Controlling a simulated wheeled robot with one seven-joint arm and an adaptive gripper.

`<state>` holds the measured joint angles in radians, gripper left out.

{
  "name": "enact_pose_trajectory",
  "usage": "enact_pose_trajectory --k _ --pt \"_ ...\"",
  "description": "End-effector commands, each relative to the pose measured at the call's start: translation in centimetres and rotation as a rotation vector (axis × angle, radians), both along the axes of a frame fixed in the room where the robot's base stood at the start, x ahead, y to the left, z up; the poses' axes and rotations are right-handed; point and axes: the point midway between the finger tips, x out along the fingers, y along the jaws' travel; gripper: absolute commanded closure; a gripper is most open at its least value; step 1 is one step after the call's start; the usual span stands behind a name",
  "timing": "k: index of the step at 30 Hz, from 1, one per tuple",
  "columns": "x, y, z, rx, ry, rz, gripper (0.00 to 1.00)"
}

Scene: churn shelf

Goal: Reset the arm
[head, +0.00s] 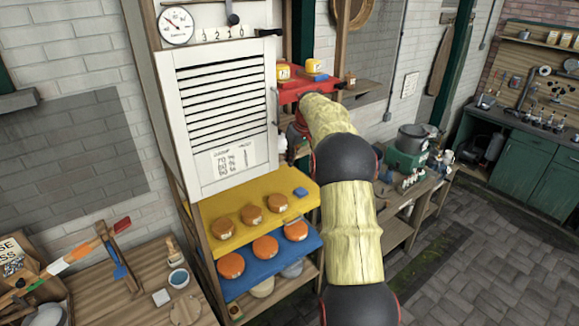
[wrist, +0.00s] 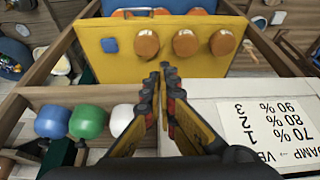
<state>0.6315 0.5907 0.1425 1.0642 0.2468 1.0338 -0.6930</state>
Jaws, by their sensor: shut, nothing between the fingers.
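My gripper (wrist: 167,72) shows in the wrist view with its dark, red-marked fingertips close together, shut and empty. It points towards the yellow shelf board (wrist: 115,62) and stands in front of it with no object held. In the head view my arm (head: 348,215) reaches up and away to the right of the white louvred cabinet door (head: 222,110). I cannot make out the gripper in that view; the arm and door seem to hide it.
Orange-lidded round items stand on the yellow board (head: 225,208) and the blue board (head: 280,257). Blue, green (wrist: 88,121) and white rounded knobs sit left of my gripper. A red shelf (head: 315,82) holds yellow containers. The paved floor (head: 480,260) at right is clear.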

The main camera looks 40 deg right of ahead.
Motion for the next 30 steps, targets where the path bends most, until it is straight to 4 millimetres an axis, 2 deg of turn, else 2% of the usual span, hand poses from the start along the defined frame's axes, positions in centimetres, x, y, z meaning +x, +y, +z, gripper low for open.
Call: enact_pose_trajectory --k 9,15,23,28,30 --pt "-2.0 0.2 4.6 0.003 0.004 0.001 1.00" --pt "-2.6 0.3 5.9 0.005 0.007 0.002 1.00" --pt "-2.7 0.3 6.1 0.007 0.007 -0.003 1.00" --pt "-2.5 -0.1 6.0 0.023 -0.003 -0.084 1.00" --pt "-3.2 0.0 3.9 0.049 0.025 -0.141 1.00"
